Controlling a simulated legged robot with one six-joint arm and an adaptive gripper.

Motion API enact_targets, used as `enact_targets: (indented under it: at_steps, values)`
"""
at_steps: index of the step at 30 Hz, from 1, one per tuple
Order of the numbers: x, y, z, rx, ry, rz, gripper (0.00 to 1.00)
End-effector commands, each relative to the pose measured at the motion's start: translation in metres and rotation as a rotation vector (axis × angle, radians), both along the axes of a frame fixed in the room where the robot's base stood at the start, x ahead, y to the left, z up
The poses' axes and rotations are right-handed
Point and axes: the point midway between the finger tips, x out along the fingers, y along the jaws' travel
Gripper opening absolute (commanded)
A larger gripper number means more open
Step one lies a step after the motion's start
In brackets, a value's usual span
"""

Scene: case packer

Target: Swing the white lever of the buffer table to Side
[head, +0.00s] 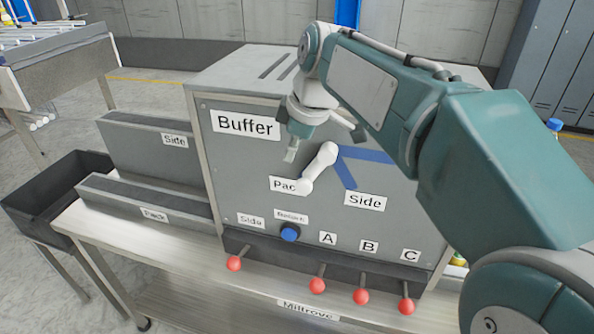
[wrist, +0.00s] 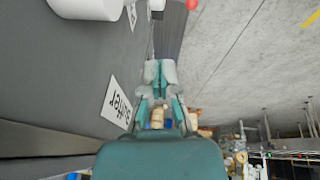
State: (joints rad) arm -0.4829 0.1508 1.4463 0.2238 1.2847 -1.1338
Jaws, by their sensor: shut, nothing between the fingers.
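The white lever (head: 318,169) is on the front of the grey cabinet marked Buffer. It slants from upper right to lower left, and its lower end covers the last letter of the "Pac" label (head: 284,185). The larger "Side" label (head: 365,200) is to its lower right. My gripper (head: 291,154) is shut and empty, just left of the lever's upper part; I cannot tell whether they touch. In the wrist view the closed fingers (wrist: 160,72) point along the panel, and a white rounded part (wrist: 85,8), likely the lever, shows at the top left.
Blue stripes (head: 347,172) mark the panel right of the lever. A blue button (head: 290,233) and several red-knobbed levers (head: 317,285) sit below. Grey channels labelled Side (head: 150,135) and Pack (head: 140,205) extend left. A dark bin (head: 50,195) stands at the far left.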

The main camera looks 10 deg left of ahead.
Motion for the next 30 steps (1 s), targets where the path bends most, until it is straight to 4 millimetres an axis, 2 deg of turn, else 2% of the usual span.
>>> enact_targets:
  at_steps: [2,6,10,30]
  values:
    - [0.002,0.005,-0.016,-0.002,0.004,0.001,0.00]
    - [0.004,-0.002,-0.036,-0.005,0.003,-0.003,0.00]
    - [0.006,-0.007,-0.047,-0.004,0.001,-0.001,0.00]
    - [0.006,-0.010,-0.052,-0.043,0.003,0.002,0.00]
